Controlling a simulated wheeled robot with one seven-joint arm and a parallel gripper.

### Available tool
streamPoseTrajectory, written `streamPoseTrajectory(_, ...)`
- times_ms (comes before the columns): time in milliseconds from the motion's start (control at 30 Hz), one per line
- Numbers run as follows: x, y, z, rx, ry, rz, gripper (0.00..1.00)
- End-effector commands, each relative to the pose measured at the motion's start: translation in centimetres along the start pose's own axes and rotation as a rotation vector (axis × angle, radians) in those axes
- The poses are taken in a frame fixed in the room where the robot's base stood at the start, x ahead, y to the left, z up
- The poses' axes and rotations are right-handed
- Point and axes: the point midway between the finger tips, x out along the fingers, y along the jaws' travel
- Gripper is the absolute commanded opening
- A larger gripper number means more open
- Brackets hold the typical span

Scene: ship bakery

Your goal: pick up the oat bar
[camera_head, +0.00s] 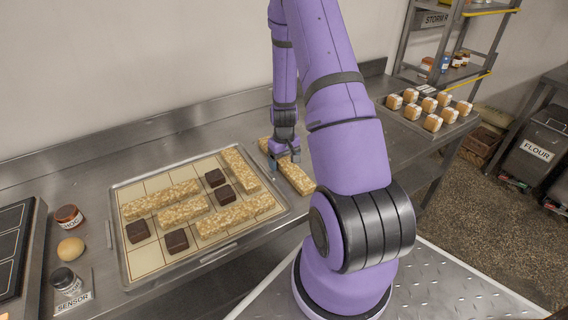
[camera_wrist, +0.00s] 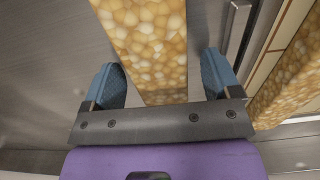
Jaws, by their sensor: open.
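An oat bar (camera_head: 293,174) lies alone on the metal counter, just right of the tray. My gripper (camera_head: 284,160) is at this bar's far end, reaching down from above. In the wrist view the same oat bar (camera_wrist: 146,45) runs between the two blue fingertips of my gripper (camera_wrist: 163,82). The fingers stand apart, with a gap visible on each side of the bar.
A tray (camera_head: 122,271) with a grid holds several more oat bars (camera_head: 240,168) and dark brown squares (camera_head: 177,241). Another tray (camera_head: 458,124) of small cakes is at right.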

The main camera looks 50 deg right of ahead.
Motion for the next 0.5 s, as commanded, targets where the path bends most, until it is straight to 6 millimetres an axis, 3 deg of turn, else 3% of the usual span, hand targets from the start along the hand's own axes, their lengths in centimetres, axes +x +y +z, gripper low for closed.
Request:
streamPoseTrajectory(267, 0.23, 0.01, 0.00, 0.001, 0.000, 0.000, 0.83)
streamPoseTrajectory(500, 0.21, 0.02, -0.01, 0.001, 0.000, 0.000, 0.28)
